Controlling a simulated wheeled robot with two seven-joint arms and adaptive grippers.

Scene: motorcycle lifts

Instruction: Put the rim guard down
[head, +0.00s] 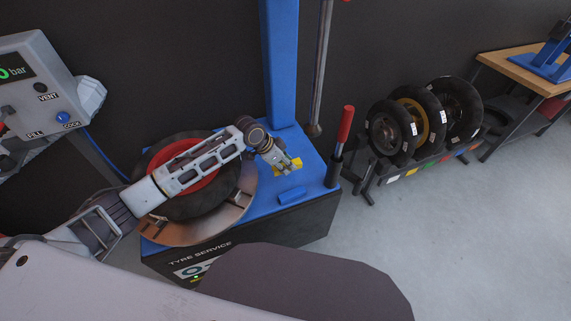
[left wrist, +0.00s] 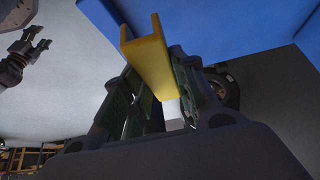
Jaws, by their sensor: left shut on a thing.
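The rim guard is a small yellow channel-shaped piece (head: 289,165). It is at the blue top of the tyre machine (head: 313,160), right of the wheel. My left gripper (head: 283,165) is shut on it. In the left wrist view the rim guard (left wrist: 150,55) sits between the left fingers (left wrist: 155,95), its far end in front of the blue surface. I cannot tell whether it touches that surface. My right gripper (left wrist: 32,48) shows at the upper left of the left wrist view, with its fingers apart and nothing seen between them; it is out of the head view.
A wheel with a red rim (head: 195,195) lies on the turntable (head: 235,222) under my left arm. A red-handled lever (head: 345,125) and a blue column (head: 281,60) rise from the machine. A blue block (head: 291,195) lies near its front edge. A tyre rack (head: 420,165) stands right.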

